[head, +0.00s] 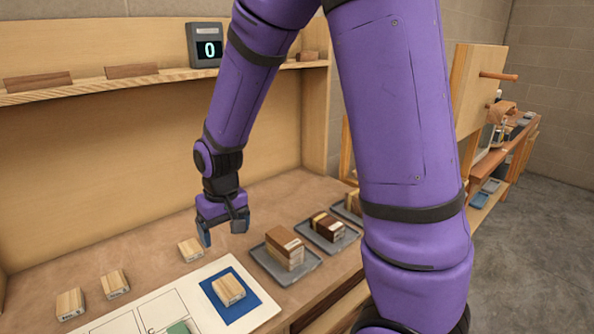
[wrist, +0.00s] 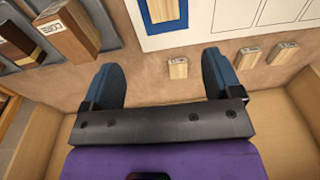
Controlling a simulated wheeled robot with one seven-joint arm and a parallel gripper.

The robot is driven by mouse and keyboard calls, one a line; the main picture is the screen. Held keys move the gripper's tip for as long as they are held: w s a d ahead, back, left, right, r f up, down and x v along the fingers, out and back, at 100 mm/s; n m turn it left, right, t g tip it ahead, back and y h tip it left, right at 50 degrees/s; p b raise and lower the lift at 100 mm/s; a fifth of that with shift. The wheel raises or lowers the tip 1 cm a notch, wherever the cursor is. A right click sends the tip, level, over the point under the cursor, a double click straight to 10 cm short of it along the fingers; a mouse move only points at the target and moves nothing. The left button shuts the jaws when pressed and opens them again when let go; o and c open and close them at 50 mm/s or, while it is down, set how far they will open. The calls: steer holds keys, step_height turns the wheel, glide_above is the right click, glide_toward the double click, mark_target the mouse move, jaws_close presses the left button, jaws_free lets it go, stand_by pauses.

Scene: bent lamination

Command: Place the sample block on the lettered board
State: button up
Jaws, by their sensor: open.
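The lettered board (head: 205,304) is white with outlined cells and a blue square; a letter C shows near its lower edge. A light striped wood block (head: 229,289) sits on the blue square. Another light block (head: 190,249) lies on the bench just behind the board. My gripper (head: 222,232) is open and empty above the bench, close to that block. In the wrist view the same block (wrist: 178,68) shows between the spread fingers, nearer the right one, and is not touched. I cannot tell which block is the sample block.
Two more light blocks (head: 116,284) (head: 70,303) lie left of the board. Grey trays (head: 262,262) with darker layered blocks (head: 285,247) stand at the right. A green piece (head: 178,328) lies on the board. A shelf (head: 150,80) holds a display reading 0 (head: 207,48).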

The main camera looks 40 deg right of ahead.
steer(key=s+d+r+t, duration=0.2)
steer(key=s+d+r, duration=0.1)
steer(key=s+r, duration=0.7)
steer(key=s+d+r+t, duration=0.2)
steer(key=s+d+r, duration=0.1)
steer(key=s+r, duration=0.6)
steer(key=shift+v, duration=1.1)
